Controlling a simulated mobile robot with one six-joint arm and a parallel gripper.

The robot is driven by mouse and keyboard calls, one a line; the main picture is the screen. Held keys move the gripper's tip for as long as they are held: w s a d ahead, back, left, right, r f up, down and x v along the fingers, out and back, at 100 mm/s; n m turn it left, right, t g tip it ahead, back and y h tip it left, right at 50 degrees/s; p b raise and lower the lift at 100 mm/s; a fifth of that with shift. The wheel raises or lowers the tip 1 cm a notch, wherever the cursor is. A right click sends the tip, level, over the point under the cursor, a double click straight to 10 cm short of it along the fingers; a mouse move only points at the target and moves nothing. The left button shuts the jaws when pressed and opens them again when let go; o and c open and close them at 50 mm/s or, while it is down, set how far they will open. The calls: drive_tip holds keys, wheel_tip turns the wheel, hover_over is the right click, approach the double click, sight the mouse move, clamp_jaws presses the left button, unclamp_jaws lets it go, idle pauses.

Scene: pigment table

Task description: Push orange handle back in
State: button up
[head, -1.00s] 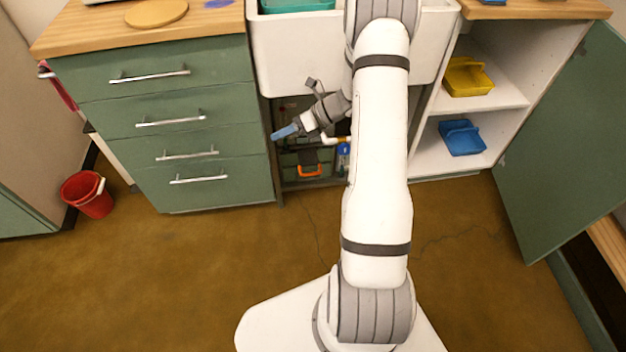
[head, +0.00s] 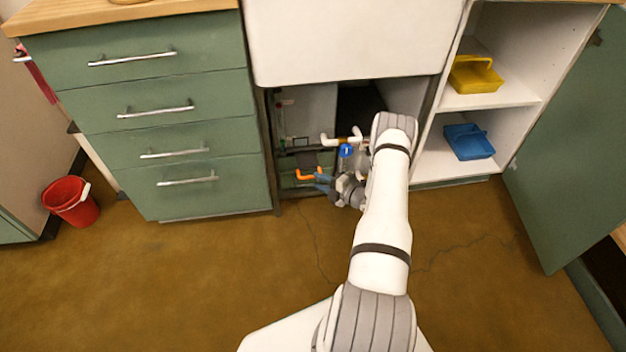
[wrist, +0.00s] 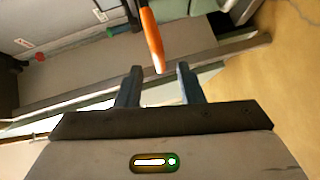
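The orange handle (head: 306,175) sticks out low in the open space under the white sink, at the left of that space. In the wrist view the orange handle (wrist: 152,40) is a long bar whose near end reaches between my two fingertips, with a gap on either side. My gripper (head: 321,184) is low beside the handle, to its right. In the wrist view my gripper (wrist: 159,68) is open, its blue-grey fingers apart and nothing gripped. Whether a finger touches the handle cannot be told.
Green drawers (head: 160,120) with metal handles stand left of the opening. A white pipe (head: 345,138) and a blue-labelled item (head: 346,151) are just above my gripper. At right are shelves with a yellow bin (head: 476,76) and a blue bin (head: 469,142). The floor in front is clear.

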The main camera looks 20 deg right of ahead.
sight(310, 177)
drive_tip(key=shift+b+x, duration=0.55)
drive_tip(key=shift+x, duration=1.8)
clamp_jaws()
